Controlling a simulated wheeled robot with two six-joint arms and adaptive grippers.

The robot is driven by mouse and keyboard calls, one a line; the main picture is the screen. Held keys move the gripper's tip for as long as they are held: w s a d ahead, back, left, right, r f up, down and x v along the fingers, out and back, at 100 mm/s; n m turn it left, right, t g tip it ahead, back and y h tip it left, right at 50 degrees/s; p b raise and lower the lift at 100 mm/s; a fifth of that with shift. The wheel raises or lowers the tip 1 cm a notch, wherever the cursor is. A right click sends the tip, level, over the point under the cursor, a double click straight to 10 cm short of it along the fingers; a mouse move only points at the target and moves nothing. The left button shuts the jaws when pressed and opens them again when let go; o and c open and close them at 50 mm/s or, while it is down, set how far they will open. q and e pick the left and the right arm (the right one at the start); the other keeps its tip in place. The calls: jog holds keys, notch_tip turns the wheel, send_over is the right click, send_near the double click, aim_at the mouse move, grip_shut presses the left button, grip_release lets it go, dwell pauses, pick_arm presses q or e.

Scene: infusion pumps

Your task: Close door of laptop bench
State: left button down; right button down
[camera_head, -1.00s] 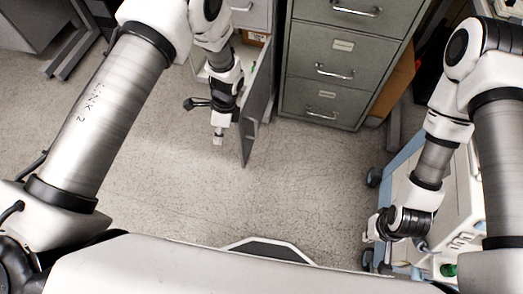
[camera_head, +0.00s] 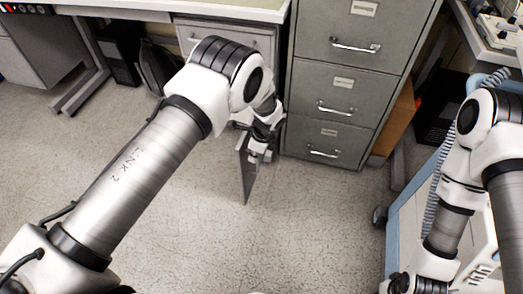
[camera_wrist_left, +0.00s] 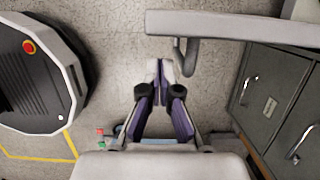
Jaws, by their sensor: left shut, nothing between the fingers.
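The laptop bench (camera_head: 225,10) stands at the back, with a grey drawer front (camera_head: 240,40) under its light top. Its lower door (camera_head: 245,175) hangs open, a grey panel sticking out toward me and seen nearly edge-on. In the left wrist view the door's edge (camera_wrist_left: 235,25) is a light bar at the top right, with its handle (camera_wrist_left: 190,55) beside my fingertips. My left gripper (camera_head: 261,155) is on the right side of the door, close to it; its fingers (camera_wrist_left: 158,68) are shut and empty. Contact with the door cannot be told. My right gripper is out of frame.
A grey filing cabinet (camera_head: 335,85) stands just right of the door. A blue and white cart (camera_head: 405,215) is at the right, under my right arm. The floor (camera_head: 310,230) before the bench and cabinet is clear.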

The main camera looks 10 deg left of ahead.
pick_arm(q)
jog(key=shift+a+r, duration=0.1)
jog(key=shift+a, duration=1.1)
